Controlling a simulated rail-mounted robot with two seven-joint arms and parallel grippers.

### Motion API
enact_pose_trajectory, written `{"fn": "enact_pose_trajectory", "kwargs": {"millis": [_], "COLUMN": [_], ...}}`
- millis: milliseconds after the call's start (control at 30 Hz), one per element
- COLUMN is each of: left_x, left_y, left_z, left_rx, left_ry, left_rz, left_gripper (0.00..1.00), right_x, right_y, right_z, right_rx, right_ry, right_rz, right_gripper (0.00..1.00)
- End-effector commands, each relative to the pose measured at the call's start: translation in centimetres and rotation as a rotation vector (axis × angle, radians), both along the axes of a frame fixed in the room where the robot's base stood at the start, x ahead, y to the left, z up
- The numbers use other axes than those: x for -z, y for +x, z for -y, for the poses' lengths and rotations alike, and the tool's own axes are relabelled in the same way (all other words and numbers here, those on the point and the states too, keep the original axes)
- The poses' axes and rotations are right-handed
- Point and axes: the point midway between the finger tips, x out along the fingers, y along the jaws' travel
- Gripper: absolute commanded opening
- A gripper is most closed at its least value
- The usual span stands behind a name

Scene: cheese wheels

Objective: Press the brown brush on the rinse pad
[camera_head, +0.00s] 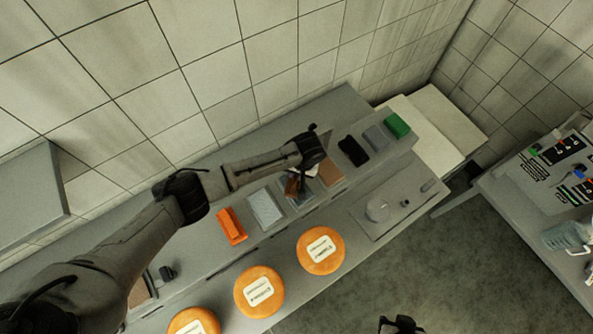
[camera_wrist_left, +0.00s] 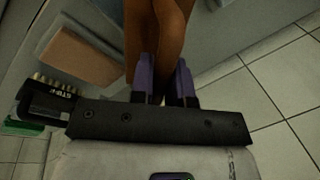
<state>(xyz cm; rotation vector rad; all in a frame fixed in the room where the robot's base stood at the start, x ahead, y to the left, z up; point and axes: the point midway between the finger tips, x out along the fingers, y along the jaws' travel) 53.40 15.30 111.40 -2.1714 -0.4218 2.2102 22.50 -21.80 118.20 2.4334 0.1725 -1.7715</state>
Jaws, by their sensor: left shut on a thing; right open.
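My left gripper (camera_head: 304,180) is shut on the brown brush (camera_head: 292,186), over the row of pads on the grey bench. The wrist view shows the brown brush (camera_wrist_left: 158,40) rising large between the purple fingertips (camera_wrist_left: 166,82). A dark bluish pad (camera_head: 308,203) lies just below the brush, partly hidden by it; I cannot tell whether they touch. A pale grey-blue pad (camera_head: 265,207) lies to its left and a brown pad (camera_head: 331,176) to its right. I cannot tell by label which is the rinse pad. My right gripper (camera_head: 400,325) is open and empty at the bottom edge.
An orange brush (camera_head: 231,226) lies left of the pads; black (camera_head: 353,150), grey (camera_head: 376,138) and green (camera_head: 397,125) ones lie right. Three orange cheese wheels (camera_head: 320,250) line the front. A grey plate with a round dish (camera_head: 377,209) is at front right. A tiled wall stands behind.

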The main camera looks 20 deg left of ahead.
Motion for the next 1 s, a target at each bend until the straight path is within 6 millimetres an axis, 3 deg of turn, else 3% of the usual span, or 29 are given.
{"fn": "enact_pose_trajectory", "kwargs": {"millis": [300,500,1000], "left_x": [-2.6,-3.9,-4.5], "left_y": [0.0,0.1,0.1], "left_z": [0.1,0.1,0.0], "left_rx": [-0.001,0.000,-0.001], "left_ry": [-0.002,-0.002,-0.001], "left_rz": [0.001,0.001,0.000], "left_gripper": [0.00,0.00,0.00], "right_x": [-2.9,-3.8,-4.1], "right_y": [0.0,0.0,0.0], "right_z": [0.1,0.1,-0.2], "right_rx": [-0.003,-0.001,0.004], "right_ry": [-0.004,-0.002,0.007], "right_rz": [0.001,0.000,0.000], "right_gripper": [0.43,0.43,0.43]}}
